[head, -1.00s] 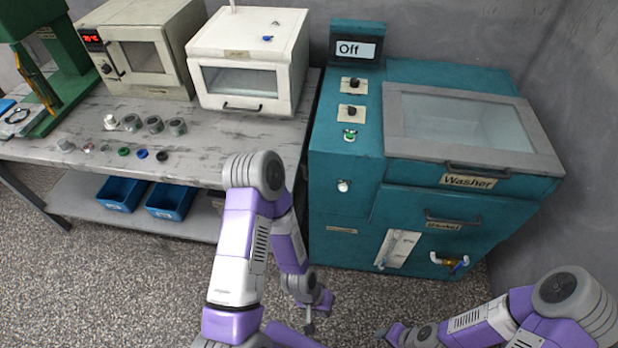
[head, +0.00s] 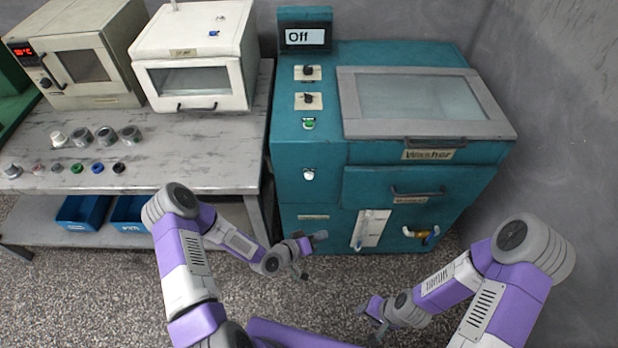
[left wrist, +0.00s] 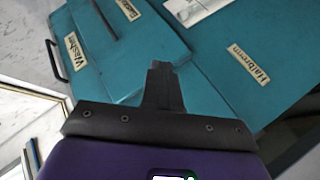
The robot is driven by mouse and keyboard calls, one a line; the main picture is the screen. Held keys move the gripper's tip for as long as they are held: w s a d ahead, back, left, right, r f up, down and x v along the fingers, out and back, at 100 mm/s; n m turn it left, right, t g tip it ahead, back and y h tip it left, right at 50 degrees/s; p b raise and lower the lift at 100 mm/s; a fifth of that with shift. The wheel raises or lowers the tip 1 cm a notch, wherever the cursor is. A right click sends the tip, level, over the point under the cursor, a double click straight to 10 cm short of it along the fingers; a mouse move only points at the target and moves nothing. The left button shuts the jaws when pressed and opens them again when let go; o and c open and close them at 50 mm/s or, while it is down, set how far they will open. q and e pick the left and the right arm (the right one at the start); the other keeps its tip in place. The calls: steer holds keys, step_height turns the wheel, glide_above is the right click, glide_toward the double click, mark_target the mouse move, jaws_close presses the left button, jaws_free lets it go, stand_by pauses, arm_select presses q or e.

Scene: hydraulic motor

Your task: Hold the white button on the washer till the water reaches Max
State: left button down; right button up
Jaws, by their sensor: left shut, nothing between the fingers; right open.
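The teal washer (head: 325,180) stands ahead, its lid shut and its display (head: 306,37) reading "Off". The white button (head: 308,174) is on its front left, below a green button (head: 309,125). The water gauge (head: 371,229) is a pale upright strip low on the front; its level is too small to read. My left gripper (head: 321,236) is shut and empty, below the white button and left of the gauge in the head view. Its closed fingers (left wrist: 160,80) show against the teal panels in the left wrist view; the button does not show there. My right gripper (head: 369,319) is open and low, apart from the washer.
A grey workbench (head: 215,160) stands left of the washer, bearing a white oven-like box (head: 195,45), a beige oven (head: 75,55) and several small parts. Blue bins (head: 83,212) sit on its lower shelf.

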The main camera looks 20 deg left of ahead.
mark_target(309, 176)
arm_select(q)
steer(key=w+a+r+t+h, duration=0.1)
steer(key=w+a+r+t, duration=0.3)
steer(key=a+r+t, duration=0.1)
steer(key=shift+r+n, duration=0.3)
steer(key=shift+r, duration=0.25)
steer(key=shift+w+a, duration=0.1)
steer(key=shift+a, duration=0.05)
steer(key=w+a+b, duration=0.2)
steer(key=w+b, duration=0.1)
steer(key=w, duration=0.5)
steer(key=shift+w+a+b, duration=0.15)
steer(key=shift+a+b, duration=0.05)
steer(key=shift+b, duration=0.15)
stand_by(1.3)
